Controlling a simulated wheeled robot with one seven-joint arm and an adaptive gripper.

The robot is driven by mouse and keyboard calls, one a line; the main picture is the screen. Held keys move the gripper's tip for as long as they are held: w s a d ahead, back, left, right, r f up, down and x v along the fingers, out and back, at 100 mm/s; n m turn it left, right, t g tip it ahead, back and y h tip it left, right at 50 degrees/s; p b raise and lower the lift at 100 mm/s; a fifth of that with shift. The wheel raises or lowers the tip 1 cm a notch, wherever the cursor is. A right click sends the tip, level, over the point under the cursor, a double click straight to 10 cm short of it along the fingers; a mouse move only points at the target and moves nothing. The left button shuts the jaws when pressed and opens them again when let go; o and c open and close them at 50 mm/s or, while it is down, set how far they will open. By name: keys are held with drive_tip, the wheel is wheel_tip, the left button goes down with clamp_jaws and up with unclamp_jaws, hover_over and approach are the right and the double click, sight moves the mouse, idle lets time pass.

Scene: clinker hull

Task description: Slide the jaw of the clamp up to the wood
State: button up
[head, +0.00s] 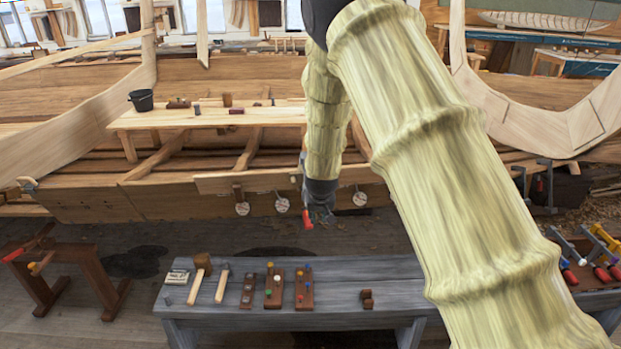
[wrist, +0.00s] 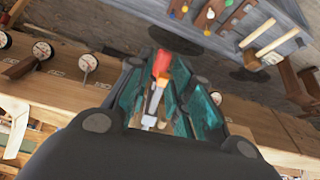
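My gripper (head: 318,205) is at the lower edge of the hull, by the light plank (head: 255,181). In the wrist view its teal fingers (wrist: 160,100) stand on both sides of a clamp (wrist: 152,108) and look closed on it. The clamp has a grey metal part and a red and orange handle that points away from my wrist. In the head view the red handle (head: 307,220) shows beside and below my fingers. The plank (wrist: 75,92) also crosses the wrist view. The clamp's jaw, and any gap between it and the wood, is hidden by my gripper.
Round white-faced pieces (head: 282,205) hang along the plank's lower edge on both sides of my gripper. A grey bench (head: 335,273) with mallets and racks stands in front. More clamps (head: 603,255) lie at the right. A brown trestle (head: 80,262) stands at the left.

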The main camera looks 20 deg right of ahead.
drive_tip(key=w+r+t, duration=0.1)
drive_tip(key=w+r, duration=0.4)
drive_tip(key=r, duration=0.4)
drive_tip(key=shift+a+b+x, duration=0.25)
drive_tip(key=shift+b+x, duration=0.6)
drive_tip(key=shift+x, duration=0.95)
drive_tip(key=shift+a+b+x, duration=0.2)
drive_tip(key=shift+b+x, duration=0.6)
drive_tip(key=shift+x, duration=1)
drive_tip(key=shift+b+x, duration=0.85)
drive_tip(key=shift+x, duration=2.4)
drive_tip(key=shift+w+r, duration=0.25)
drive_tip(key=shift+w, duration=0.35)
drive_tip(key=shift+w+r, duration=0.3)
drive_tip(key=shift+w, duration=0.3)
drive_tip(key=shift+c, duration=0.4)
drive_tip(key=shift+s+f, duration=0.15)
drive_tip(key=shift+s, duration=0.05)
drive_tip(key=shift+s+f, duration=0.15)
drive_tip(key=shift+s, duration=0.25)
drive_tip(key=shift+o, duration=0.2)
drive_tip(key=shift+o, duration=1)
